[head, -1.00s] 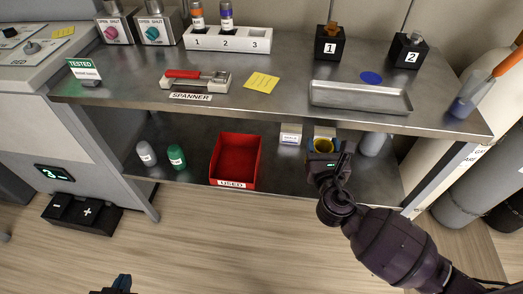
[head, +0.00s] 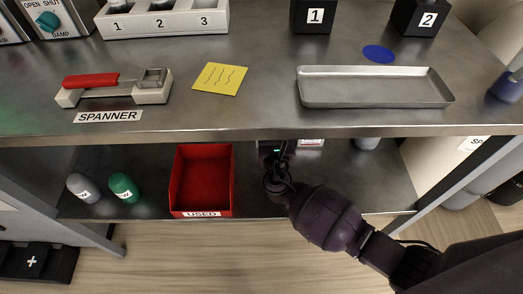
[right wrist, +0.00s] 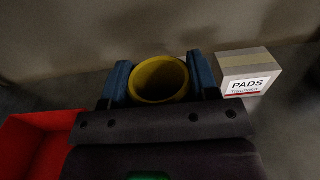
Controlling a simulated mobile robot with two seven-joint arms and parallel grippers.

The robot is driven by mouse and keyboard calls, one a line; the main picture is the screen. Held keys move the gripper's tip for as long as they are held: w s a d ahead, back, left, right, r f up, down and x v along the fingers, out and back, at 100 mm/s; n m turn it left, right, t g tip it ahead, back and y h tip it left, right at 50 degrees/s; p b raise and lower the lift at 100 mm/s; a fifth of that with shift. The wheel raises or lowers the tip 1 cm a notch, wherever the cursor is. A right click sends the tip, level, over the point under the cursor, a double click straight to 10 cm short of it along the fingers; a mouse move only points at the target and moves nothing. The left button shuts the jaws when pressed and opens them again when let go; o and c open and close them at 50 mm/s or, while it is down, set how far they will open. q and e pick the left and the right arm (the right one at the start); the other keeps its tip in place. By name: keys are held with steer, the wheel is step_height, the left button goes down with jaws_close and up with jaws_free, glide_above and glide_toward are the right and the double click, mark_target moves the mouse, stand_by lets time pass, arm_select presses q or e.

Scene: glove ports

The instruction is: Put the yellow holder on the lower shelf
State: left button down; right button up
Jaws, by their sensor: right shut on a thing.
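The yellow holder (right wrist: 158,78), a round open cup, sits between the two blue fingers of my right gripper (right wrist: 158,88) in the right wrist view. The fingers are shut on it from both sides. In the head view my right gripper (head: 275,150) reaches under the upper shelf's front edge, and the holder is hidden there. The lower shelf (head: 375,185) is grey metal. I cannot tell whether the holder touches it. My left gripper is out of view.
A red USED bin (head: 202,180) stands left of my right gripper. A white PADS box (right wrist: 250,72) stands to its right. Green (head: 123,187) and grey (head: 82,188) bottles are farther left. The upper shelf's front edge (head: 260,132) overhangs. The lower shelf's right part has bare room.

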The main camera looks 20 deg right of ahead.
step_height(320, 180, down, 3)
steer(key=shift+s+r, duration=0.15)
steer(key=shift+f+b, duration=0.45)
steer(key=shift+b, duration=0.05)
step_height(320, 180, down, 5)
steer(key=shift+r+b, duration=0.2)
steer(key=shift+b, duration=0.9)
steer(key=shift+r, duration=0.25)
steer(key=shift+f, duration=0.2)
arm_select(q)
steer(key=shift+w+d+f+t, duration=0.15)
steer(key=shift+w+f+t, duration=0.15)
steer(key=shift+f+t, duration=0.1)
arm_select(e)
steer(key=o, duration=0.9)
steer(key=shift+r, duration=0.1)
